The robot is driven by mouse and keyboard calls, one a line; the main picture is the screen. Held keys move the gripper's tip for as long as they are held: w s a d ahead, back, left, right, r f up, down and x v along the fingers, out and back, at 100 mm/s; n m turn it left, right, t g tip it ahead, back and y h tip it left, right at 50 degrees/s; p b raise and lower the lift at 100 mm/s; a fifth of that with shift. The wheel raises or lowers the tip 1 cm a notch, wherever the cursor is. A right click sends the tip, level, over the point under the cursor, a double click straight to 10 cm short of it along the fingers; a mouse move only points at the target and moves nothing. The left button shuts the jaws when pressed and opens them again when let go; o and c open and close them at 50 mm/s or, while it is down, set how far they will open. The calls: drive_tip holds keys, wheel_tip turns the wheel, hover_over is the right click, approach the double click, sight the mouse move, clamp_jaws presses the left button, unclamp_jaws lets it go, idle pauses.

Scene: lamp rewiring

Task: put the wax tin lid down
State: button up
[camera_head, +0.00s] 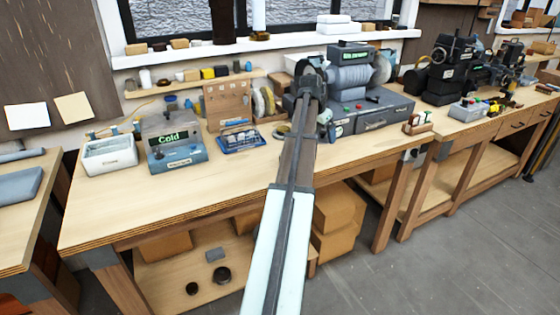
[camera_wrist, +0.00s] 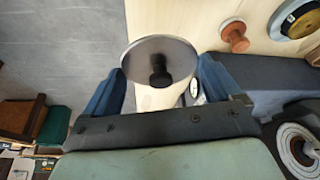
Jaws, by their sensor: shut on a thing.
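The wax tin lid is a round grey disc with a black knob (camera_wrist: 160,72) in the wrist view. My gripper (camera_wrist: 160,64) is shut on it, with one blue finger at each side of its rim. The lid is held out over the bench edge area, with pale bench top and grey floor behind it. A pale, cream-coloured surface shows just below the lid; I cannot tell whether it is a tin. In the head view my arm reaches over the bench, and the gripper and the lid cannot be made out clearly there.
The wooden bench (camera_head: 150,208) is clear along its front left. A blue tray (camera_head: 241,140), a box marked Cold (camera_head: 172,140) and a grey machine (camera_head: 370,112) stand at its back. In the wrist view an orange-brown knob (camera_wrist: 234,36) and a round dish (camera_wrist: 298,18) lie right of the lid.

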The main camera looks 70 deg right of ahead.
sight(320, 159)
drive_tip(key=shift+w+d+n, duration=0.35)
drive_tip(key=shift+d+n, duration=0.15)
drive_tip(key=shift+d, duration=0.25)
drive_tip(key=shift+f, duration=0.1)
drive_tip(key=shift+h, duration=0.3)
drive_tip(key=shift+f, duration=4.8)
drive_tip(key=shift+f, duration=0.15)
drive_tip(key=o, duration=0.7)
drive_tip(key=v, duration=1.2)
drive_tip(key=shift+s, duration=0.1)
